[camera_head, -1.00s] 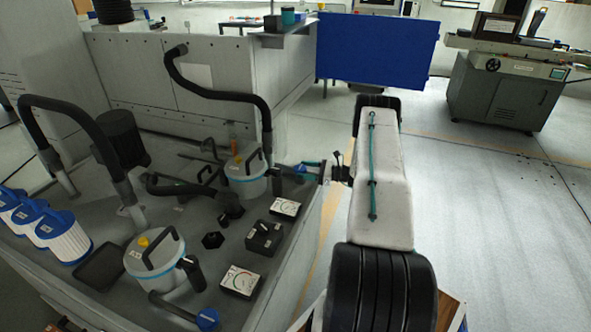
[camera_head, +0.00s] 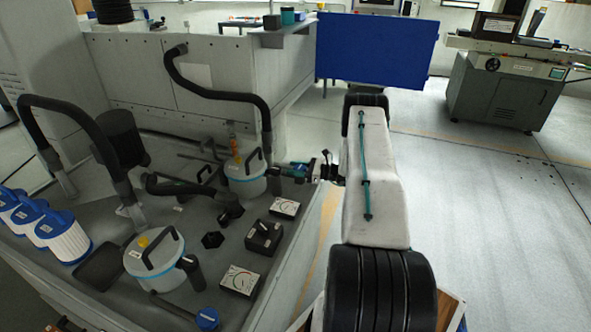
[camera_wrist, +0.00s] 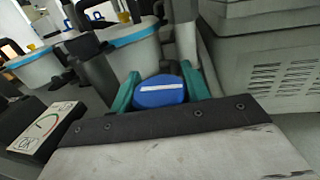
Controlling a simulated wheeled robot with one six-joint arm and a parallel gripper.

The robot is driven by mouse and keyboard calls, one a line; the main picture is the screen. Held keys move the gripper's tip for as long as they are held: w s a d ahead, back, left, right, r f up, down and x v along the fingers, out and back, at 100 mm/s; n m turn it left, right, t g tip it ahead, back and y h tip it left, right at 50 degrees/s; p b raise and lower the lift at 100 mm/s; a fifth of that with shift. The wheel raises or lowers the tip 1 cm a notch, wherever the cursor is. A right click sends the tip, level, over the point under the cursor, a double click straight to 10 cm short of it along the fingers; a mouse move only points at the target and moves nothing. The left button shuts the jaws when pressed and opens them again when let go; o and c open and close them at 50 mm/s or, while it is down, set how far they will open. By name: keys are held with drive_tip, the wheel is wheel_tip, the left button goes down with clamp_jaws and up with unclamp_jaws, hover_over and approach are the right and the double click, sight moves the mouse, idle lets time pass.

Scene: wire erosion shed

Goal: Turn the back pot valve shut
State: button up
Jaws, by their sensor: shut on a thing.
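The back pot (camera_head: 246,186) is a pale canister with a blue rim and a black lid handle, standing in the far right part of the grey bench. Its valve has a round blue knob (camera_wrist: 160,92) with a white stripe, which lies almost level in the wrist view. My gripper (camera_head: 290,170) is at the right side of the back pot. In the wrist view its teal fingers (camera_wrist: 160,86) stand on both sides of the knob, shut on it. In the head view my gripper mostly hides the knob.
The front pot (camera_head: 136,262) has its own blue valve knob (camera_head: 207,319). A gauge box (camera_head: 285,207), a black switch box (camera_head: 263,238) and another gauge box (camera_head: 240,280) line the bench's right side. A black hose (camera_head: 225,95) arches above the back pot.

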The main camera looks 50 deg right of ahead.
drive_tip(key=m+h, duration=0.1)
drive_tip(key=h, duration=0.1)
drive_tip(key=m+t+h, duration=0.1)
drive_tip(key=m+h, duration=0.1)
drive_tip(key=m+t+h, duration=0.1)
drive_tip(key=h, duration=0.2)
drive_tip(key=shift+w+d+m, duration=0.1)
drive_tip(key=shift+d+m, duration=0.2)
drive_tip(key=shift+m, duration=0.1)
drive_tip(key=m+h, duration=0.1)
drive_tip(key=h, duration=0.1)
drive_tip(key=m+h, duration=0.2)
drive_tip(key=h, duration=0.1)
drive_tip(key=d+m+h, duration=0.1)
drive_tip(key=m+h, duration=0.1)
drive_tip(key=h, duration=0.1)
drive_tip(key=shift+m+g+h, duration=0.4)
drive_tip(key=shift+h, duration=0.1)
drive_tip(key=o, duration=1)
drive_tip(key=shift+v, duration=4)
